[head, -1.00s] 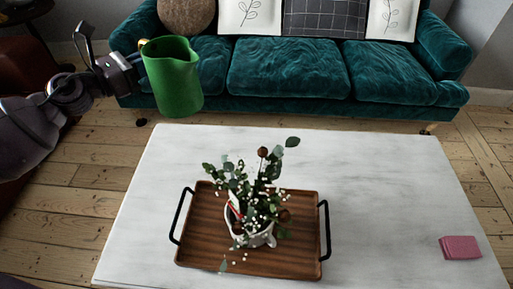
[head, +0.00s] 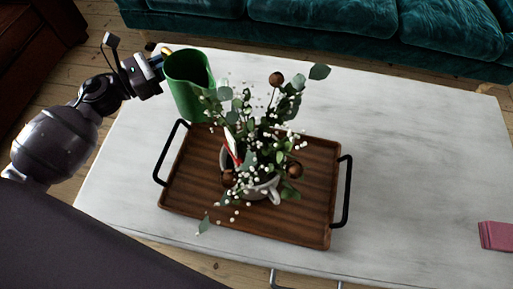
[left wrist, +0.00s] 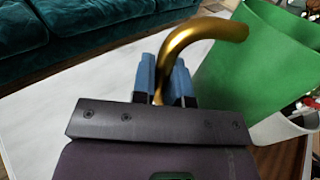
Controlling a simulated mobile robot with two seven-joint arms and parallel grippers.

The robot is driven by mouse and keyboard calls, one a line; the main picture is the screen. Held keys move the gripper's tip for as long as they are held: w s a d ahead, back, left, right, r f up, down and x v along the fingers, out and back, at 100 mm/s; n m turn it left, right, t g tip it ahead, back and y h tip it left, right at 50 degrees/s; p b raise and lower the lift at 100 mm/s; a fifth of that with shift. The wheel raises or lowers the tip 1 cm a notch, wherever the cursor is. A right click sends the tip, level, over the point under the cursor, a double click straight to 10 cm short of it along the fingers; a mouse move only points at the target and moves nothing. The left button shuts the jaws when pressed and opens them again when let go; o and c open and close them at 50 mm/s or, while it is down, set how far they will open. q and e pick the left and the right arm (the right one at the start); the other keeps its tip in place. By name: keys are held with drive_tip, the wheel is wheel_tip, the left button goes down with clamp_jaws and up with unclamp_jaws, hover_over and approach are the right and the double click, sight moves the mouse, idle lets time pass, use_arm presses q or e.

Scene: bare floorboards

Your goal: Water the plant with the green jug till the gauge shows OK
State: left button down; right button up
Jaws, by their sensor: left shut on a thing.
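The green jug (head: 188,84) is upright at the far left of the tray in the head view, beside the plant. My left gripper (head: 158,62) is shut on the jug's gold handle (left wrist: 205,35); the green body (left wrist: 245,65) fills the right of the left wrist view. The plant (head: 262,130) has leaves, white blossoms and brown balls, and stands in a white pot (head: 270,187). A red and white gauge (head: 233,147) sticks up among the stems; its reading is too small to tell. My right gripper is not in view.
The wooden tray (head: 305,220) with black handles holds the pot on a white marble table (head: 410,160). A pink block (head: 496,236) lies at the right edge. A teal sofa (head: 350,25) stands behind. The table's right side is mostly clear.

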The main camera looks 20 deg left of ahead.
use_arm(q)
drive_tip(key=shift+s+f, duration=0.2)
drive_tip(key=shift+f, duration=0.55)
drive_tip(key=shift+r, duration=0.15)
